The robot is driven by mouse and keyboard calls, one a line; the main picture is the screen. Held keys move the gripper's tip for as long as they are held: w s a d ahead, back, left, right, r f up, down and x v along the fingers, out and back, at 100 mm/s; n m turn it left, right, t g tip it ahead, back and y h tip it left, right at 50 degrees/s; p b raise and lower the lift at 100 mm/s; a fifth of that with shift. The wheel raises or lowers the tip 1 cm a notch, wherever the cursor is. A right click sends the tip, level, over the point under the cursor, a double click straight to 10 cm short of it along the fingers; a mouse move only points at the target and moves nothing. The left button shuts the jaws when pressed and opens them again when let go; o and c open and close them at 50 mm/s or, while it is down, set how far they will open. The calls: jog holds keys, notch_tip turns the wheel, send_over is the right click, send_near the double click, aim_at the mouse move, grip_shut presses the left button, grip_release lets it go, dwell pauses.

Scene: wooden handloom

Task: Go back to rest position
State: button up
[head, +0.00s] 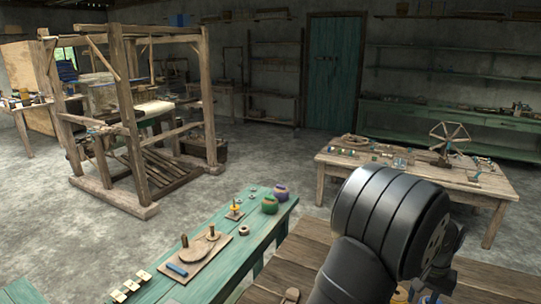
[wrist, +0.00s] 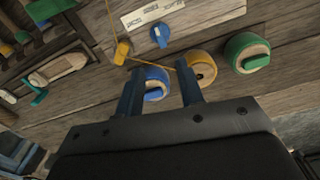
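My gripper (wrist: 160,70) shows in the wrist view with its two dark blue-grey fingers apart, so it is open. I see nothing held in it. A round wooden piece with a blue rim and blue knob (wrist: 153,92) shows between and beyond the fingers; whether they touch it I cannot tell. In the head view my dark arm fills the lower right, and the gripper's fingers cannot be made out there.
In the wrist view, a yellow-rimmed round piece (wrist: 198,68) and a green-rimmed one (wrist: 248,53) sit on a wooden surface, near a thin yellow cord. The head view shows a green bench (head: 228,262), a wooden table (head: 480,188) and a handloom (head: 125,110).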

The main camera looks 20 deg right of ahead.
notch_tip(320, 180, up, 6)
notch_tip(320, 180, down, 10)
jog(key=m, duration=0.6)
jog(key=shift+f+m, duration=0.15)
jog(key=shift+m, duration=0.25)
jog(key=shift+f+m, duration=0.9)
jog(key=shift+f, duration=0.3)
jog(key=o, duration=1.4)
jog(key=shift+o, duration=0.2)
jog(key=s+d+r+m, duration=0.2)
jog(key=s+r+m, duration=0.6)
jog(key=s+r, duration=0.95)
jog(key=shift+t+y, duration=0.3)
jog(key=shift+t, duration=0.1)
jog(key=f, duration=1.1)
jog(key=shift+s+a+f, duration=0.1)
jog(key=shift+s+a, duration=0.2)
